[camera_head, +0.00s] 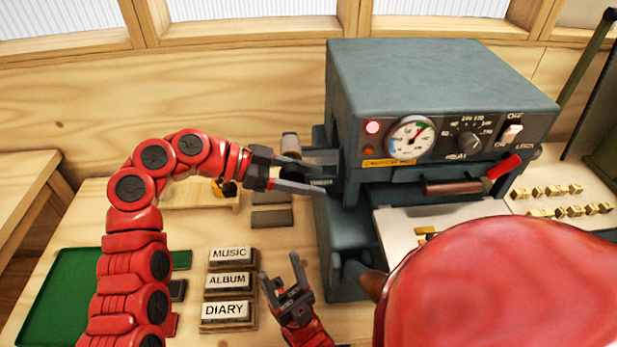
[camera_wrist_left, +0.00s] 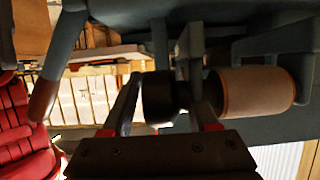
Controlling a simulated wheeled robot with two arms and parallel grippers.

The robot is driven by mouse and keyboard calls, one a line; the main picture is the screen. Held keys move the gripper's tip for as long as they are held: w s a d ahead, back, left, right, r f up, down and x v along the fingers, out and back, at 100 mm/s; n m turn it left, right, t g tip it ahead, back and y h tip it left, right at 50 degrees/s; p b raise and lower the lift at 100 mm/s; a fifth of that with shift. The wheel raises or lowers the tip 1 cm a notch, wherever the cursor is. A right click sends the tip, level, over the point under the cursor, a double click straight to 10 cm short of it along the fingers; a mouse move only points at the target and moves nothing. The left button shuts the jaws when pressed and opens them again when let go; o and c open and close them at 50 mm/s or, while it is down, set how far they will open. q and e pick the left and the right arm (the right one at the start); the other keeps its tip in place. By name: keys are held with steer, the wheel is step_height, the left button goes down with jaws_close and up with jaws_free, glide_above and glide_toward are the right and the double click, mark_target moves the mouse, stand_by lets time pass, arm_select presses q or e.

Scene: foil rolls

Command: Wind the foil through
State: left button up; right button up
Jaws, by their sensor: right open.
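The blue-grey foil press (camera_head: 430,75) stands on the table at right in the head view. A small pale foil roll (camera_head: 289,141) sits at its left side, just behind my left gripper; it shows as a tan roll (camera_wrist_left: 258,92) at right in the left wrist view. My left gripper (camera_head: 331,174) reaches the press's left side with its fingers parted. A black cylinder (camera_wrist_left: 158,97) lies between those fingers in the wrist view; I cannot tell whether they press on it. My right gripper (camera_head: 282,276) is open and empty, low in front of the press.
Blocks reading MUSIC (camera_head: 230,254), ALBUM and DIARY stand left of my right gripper. A green mat (camera_head: 60,290) lies at far left. The press has a red-tipped lever (camera_head: 503,166). Small brass type (camera_head: 560,190) lies at right.

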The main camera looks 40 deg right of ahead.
arm_select(q)
steer(key=p+v, duration=0.3)
steer(key=v, duration=1.4)
steer(key=shift+a+r, duration=0.2)
